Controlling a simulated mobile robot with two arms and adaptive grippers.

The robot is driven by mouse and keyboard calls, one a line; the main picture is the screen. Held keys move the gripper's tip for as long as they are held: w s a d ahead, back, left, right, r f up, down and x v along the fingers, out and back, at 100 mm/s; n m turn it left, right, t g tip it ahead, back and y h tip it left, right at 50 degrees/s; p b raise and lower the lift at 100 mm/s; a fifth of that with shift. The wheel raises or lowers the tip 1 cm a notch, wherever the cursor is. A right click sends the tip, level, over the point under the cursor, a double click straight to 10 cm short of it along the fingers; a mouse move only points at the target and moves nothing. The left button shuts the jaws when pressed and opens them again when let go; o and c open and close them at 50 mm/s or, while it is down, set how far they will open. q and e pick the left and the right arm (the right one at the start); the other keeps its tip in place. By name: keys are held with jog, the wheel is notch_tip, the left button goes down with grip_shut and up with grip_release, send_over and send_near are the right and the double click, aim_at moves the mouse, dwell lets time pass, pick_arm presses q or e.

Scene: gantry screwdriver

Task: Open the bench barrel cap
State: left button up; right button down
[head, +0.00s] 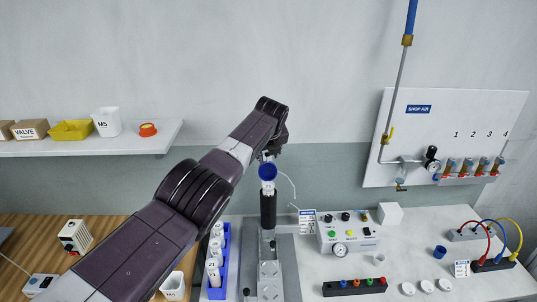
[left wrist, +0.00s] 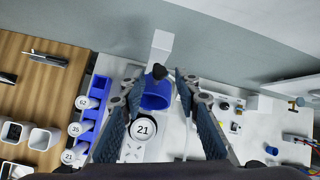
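The blue cap (head: 267,171) shows as a round blue shape above a white piece and a black upright barrel (head: 268,208) in the middle of the bench. In the left wrist view the blue cap (left wrist: 156,96) sits just beyond a white disc marked 21 (left wrist: 143,128). My left gripper (left wrist: 160,85) is at the cap, with one finger on each side of it. The fingers are apart and a gap shows on the cap's right. On its left I cannot tell whether they touch. The cap's hinge or seating is unclear. My right gripper is not in view.
A blue rack (head: 226,238) of numbered white tubes stands close left of the barrel. A control box (head: 348,238), a white block (head: 390,213) and a black strip with coloured knobs (head: 354,287) are to the right. A shelf (head: 150,140) runs along the left wall.

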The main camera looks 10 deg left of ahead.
pick_arm(q)
jog(key=v, duration=1.2)
dwell(0.3)
